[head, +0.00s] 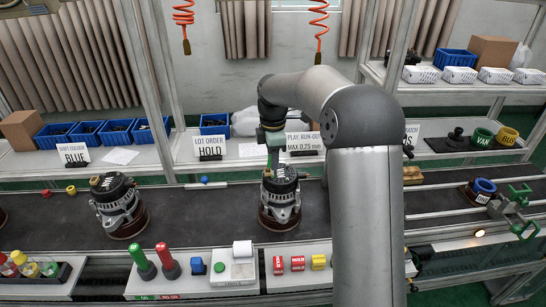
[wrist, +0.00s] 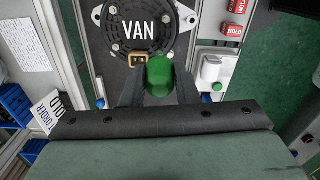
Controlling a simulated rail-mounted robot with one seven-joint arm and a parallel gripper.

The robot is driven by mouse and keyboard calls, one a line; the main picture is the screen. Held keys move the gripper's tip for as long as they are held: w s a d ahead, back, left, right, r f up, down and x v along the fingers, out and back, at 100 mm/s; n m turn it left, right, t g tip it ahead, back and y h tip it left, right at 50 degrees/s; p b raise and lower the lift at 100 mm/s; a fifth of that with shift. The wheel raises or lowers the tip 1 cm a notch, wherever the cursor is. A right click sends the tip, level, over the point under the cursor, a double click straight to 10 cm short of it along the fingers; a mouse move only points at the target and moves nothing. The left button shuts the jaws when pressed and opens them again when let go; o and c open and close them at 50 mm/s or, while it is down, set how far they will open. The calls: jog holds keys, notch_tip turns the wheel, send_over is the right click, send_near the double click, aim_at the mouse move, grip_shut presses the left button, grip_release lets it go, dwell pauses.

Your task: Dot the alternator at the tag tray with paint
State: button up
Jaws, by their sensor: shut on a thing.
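My gripper (head: 273,150) is above the alternator (head: 281,197) on the belt, behind the tag tray (head: 290,279). It is shut on a green, round-ended thing (wrist: 160,76), which shows between the two dark fingers in the wrist view. Most of its body is hidden, and I cannot tell whether it touches the alternator. The alternator also shows in the wrist view with a VAN label (wrist: 139,31) on its dark top. The tag tray holds red tags (head: 298,263) and a yellow tag (head: 318,262).
Another alternator (head: 119,205) stands on the belt (head: 205,213) to the left. Green and red handled tools (head: 168,262) stand upright at the front. A rack of colored bottles (head: 29,267) is at far left. A clamp fixture (head: 516,208) is at right. The belt between the alternators is mostly clear.

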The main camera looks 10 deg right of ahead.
jog(key=shift+f, duration=0.5)
dwell(0.3)
dwell(0.7)
jog(key=shift+r+p, duration=1.85)
jog(key=shift+r, duration=0.7)
